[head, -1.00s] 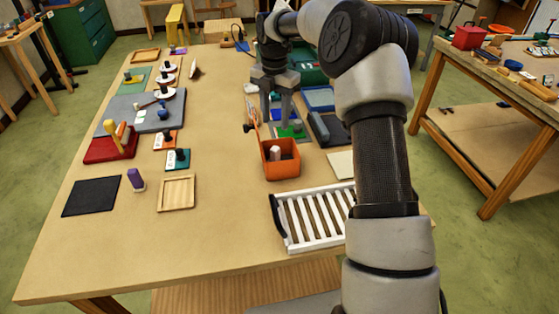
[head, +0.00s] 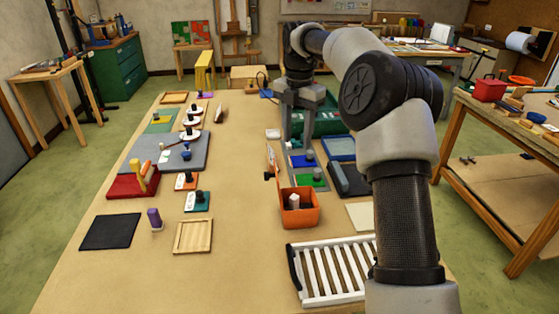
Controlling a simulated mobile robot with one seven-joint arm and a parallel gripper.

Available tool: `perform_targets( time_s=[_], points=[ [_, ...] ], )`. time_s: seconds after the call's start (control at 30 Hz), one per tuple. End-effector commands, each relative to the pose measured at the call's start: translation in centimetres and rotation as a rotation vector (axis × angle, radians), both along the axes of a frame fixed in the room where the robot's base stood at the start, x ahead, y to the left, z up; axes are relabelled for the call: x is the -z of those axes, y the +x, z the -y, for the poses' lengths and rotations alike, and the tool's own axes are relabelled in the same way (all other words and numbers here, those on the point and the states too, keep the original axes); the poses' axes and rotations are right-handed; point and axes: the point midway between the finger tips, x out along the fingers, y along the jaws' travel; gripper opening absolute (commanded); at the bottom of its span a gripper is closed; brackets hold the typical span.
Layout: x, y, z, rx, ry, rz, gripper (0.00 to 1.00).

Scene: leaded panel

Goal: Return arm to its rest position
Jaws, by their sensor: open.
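My gripper (head: 308,138) hangs pointing down above the far right part of the work table (head: 130,270). Its two fingers are apart and nothing shows between them. A blue piece with a dark knob (head: 303,160) and a green piece with a dark knob (head: 312,178) lie on the table just below and nearer than the fingers. An orange bin (head: 300,216) holding a pale block stands nearer still. My arm comes in from the lower right and covers part of the table's right side.
A white slatted rack (head: 335,272) lies at the near right. A grey board (head: 172,152), a red holder (head: 132,185), a black mat (head: 110,232), a purple peg (head: 155,219) and a wooden tray (head: 193,236) are at left. The middle strip is clear. Another bench (head: 500,150) stands at right.

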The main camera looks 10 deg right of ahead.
Motion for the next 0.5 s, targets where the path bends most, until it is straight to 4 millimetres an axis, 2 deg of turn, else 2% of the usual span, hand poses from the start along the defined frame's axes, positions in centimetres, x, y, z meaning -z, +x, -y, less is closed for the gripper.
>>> perform_targets(
  time_s=[0.13,0.23,0.37,0.5],
  points=[
    [-1.5,-0.9,-0.5,0.058,-0.015,0.019,0.42],
    [-4.0,-3.0,-1.3,0.194,-0.04,0.061,0.42],
    [-7.6,-7.7,-2.1,0.481,-0.056,0.139,0.42],
    [-10.2,-13.7,-2.1,0.838,-0.026,0.231,0.42]
  ],
)
